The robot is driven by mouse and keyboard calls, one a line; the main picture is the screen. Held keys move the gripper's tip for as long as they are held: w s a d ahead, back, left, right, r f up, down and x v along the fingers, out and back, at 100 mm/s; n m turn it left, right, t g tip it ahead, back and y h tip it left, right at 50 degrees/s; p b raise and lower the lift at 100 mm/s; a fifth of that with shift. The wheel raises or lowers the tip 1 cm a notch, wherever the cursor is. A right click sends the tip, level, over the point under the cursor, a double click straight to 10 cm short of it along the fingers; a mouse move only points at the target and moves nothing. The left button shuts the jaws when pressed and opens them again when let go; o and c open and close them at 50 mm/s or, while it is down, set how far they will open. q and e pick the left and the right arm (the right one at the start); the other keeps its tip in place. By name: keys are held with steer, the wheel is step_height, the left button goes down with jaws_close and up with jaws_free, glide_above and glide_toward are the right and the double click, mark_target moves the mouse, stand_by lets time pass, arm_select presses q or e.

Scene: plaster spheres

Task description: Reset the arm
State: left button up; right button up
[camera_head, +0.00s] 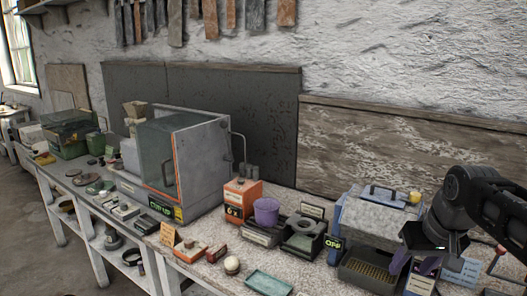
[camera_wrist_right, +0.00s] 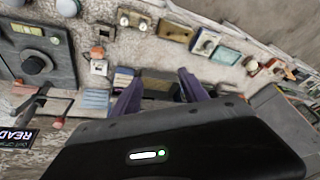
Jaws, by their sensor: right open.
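My right gripper (camera_head: 413,264) hangs above the right end of the workbench (camera_head: 312,284), coming in from the right edge. Its two purple fingers are apart with nothing held between them. The fingers also show in the right wrist view (camera_wrist_right: 160,92), spread over the bench top in front of a dark tray. My left arm and gripper are not in the head view. A small pale sphere (camera_head: 232,264) sits on the bench, left of the green tray and well apart from my gripper.
A grey box with a handle (camera_head: 380,215) and a dark open tray (camera_head: 367,274) stand close to my right gripper. A green tray (camera_head: 268,283), a purple cup (camera_head: 266,210), an orange box (camera_head: 241,195) and a large glass-fronted cabinet (camera_head: 204,165) stand further left.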

steer(key=a+f+g+y, duration=0.1)
steer(key=a+f, duration=0.4)
steer(key=f, duration=0.5)
steer(key=a+f+y, duration=0.1)
steer(key=a+f, duration=0.5)
steer(key=f, duration=0.5)
steer(key=a+f+g+y, duration=0.1)
steer(key=a+f, duration=0.4)
steer(key=f, duration=0.5)
steer(key=s+a+f+g, duration=0.1)
steer(key=s+a+f, duration=0.4)
steer(key=s+f, duration=0.4)
steer(key=s+a+f, duration=0.4)
steer(key=s+f, duration=0.5)
steer(key=s, duration=0.4)
steer(key=shift+a+m+g+y, duration=0.3)
steer(key=shift+a+g+y, duration=0.1)
steer(key=shift+s+d+f, duration=0.1)
